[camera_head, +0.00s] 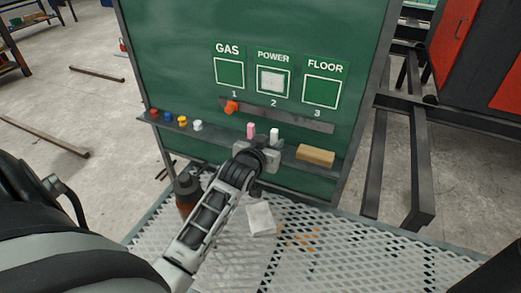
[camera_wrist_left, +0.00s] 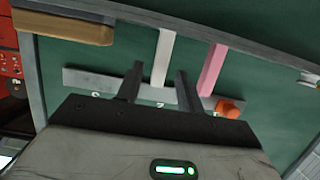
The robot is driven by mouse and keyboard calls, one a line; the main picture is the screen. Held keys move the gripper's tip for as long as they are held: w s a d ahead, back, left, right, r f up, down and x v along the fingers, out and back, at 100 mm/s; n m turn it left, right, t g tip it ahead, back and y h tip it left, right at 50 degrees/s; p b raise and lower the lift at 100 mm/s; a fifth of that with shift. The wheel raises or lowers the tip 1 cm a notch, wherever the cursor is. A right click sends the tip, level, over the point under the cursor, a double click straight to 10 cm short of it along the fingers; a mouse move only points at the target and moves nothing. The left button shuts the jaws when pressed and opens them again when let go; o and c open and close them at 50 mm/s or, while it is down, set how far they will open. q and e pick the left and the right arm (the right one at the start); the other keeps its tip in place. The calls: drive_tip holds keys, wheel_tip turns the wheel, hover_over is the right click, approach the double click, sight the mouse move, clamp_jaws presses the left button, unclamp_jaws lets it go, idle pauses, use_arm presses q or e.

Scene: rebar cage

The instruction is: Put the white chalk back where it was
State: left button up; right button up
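The white chalk (camera_head: 274,135) stands upright along the board's tray, right of the pink chalk. In the left wrist view, turned about upside down, the white chalk (camera_wrist_left: 164,55) shows between my two fingers, with a gap on each side. My left gripper (camera_head: 257,153) is at the tray, in front of the chalks. Its fingers (camera_wrist_left: 156,85) are open and hold nothing. The gripper hides the lower ends of the chalks in the head view. My right gripper is not in view.
The pink chalk (camera_head: 250,130) stands close by on the left. A wooden eraser (camera_head: 315,155) lies right on the tray (camera_head: 220,134). Several coloured pieces sit at its left. An orange piece (camera_head: 231,107) is on the grey strip. A brown bottle (camera_head: 186,192) and white cloth (camera_head: 260,218) are on the mesh table.

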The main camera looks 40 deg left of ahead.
use_arm(q)
drive_tip(key=v, duration=0.8)
drive_tip(key=s+d+f+m+g+h, duration=0.1)
drive_tip(key=s+d+f+h, duration=0.1)
drive_tip(key=s+d+f, duration=0.2)
drive_tip(key=s+d+f+m+g+h, duration=0.1)
drive_tip(key=s+d+f+m+h, duration=0.1)
drive_tip(key=s+d+f, duration=0.3)
drive_tip(key=s+d+f+m+g+h, duration=0.2)
drive_tip(key=s+d+f, duration=0.2)
drive_tip(key=s+d, duration=0.2)
drive_tip(key=shift+s+d+f, duration=0.1)
drive_tip(key=shift+s+d, duration=0.05)
drive_tip(key=shift+d, duration=0.5)
drive_tip(key=shift+s+d+f, duration=0.15)
drive_tip(key=shift+d, duration=0.45)
drive_tip(key=shift+w, duration=0.1)
